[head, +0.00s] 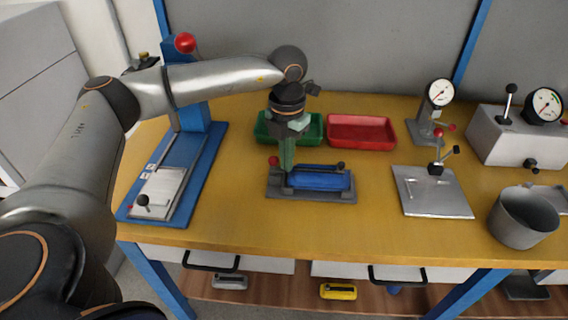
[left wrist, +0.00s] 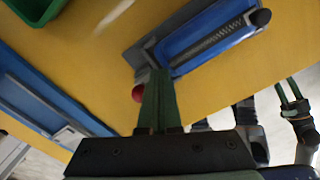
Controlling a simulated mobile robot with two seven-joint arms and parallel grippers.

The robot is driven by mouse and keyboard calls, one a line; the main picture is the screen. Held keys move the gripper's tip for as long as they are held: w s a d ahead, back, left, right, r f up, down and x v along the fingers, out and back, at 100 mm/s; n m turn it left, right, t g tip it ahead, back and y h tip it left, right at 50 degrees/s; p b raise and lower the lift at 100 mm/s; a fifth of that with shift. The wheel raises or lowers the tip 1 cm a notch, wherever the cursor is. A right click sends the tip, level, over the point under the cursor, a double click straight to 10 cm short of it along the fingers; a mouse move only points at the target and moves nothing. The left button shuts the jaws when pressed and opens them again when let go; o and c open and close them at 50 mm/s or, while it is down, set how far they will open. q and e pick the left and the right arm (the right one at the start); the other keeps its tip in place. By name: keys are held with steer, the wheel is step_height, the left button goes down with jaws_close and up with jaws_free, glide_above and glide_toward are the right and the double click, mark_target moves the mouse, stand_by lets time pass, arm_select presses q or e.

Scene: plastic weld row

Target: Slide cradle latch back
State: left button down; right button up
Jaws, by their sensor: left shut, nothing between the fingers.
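The cradle is a dark grey base (head: 312,196) on the table with a blue part (head: 320,180) lying in it. A red knob (head: 273,161) sits at its left end and also shows in the left wrist view (left wrist: 138,93); I take it as the latch knob. My left gripper (head: 287,168) points down at the cradle's left end, just right of the red knob. Its green fingers are shut with nothing between them, and the tips (left wrist: 160,72) are close to the cradle's end. I cannot tell if they touch it. My right gripper (left wrist: 292,103) appears small in the left wrist view.
Behind the cradle are a green tray (head: 310,130) and a red tray (head: 362,131). A blue press (head: 200,160) with a red-topped lever stands left. To the right are a metal plate fixture (head: 432,192), a dial gauge (head: 440,92) and a grey pot (head: 522,220). Table in front is clear.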

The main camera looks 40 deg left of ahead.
arm_select(q)
steer(key=shift+w+d, duration=0.35)
steer(key=shift+d, duration=0.25)
step_height(320, 180, up, 7)
steer(key=p, duration=0.5)
steer(key=shift+p, duration=0.35)
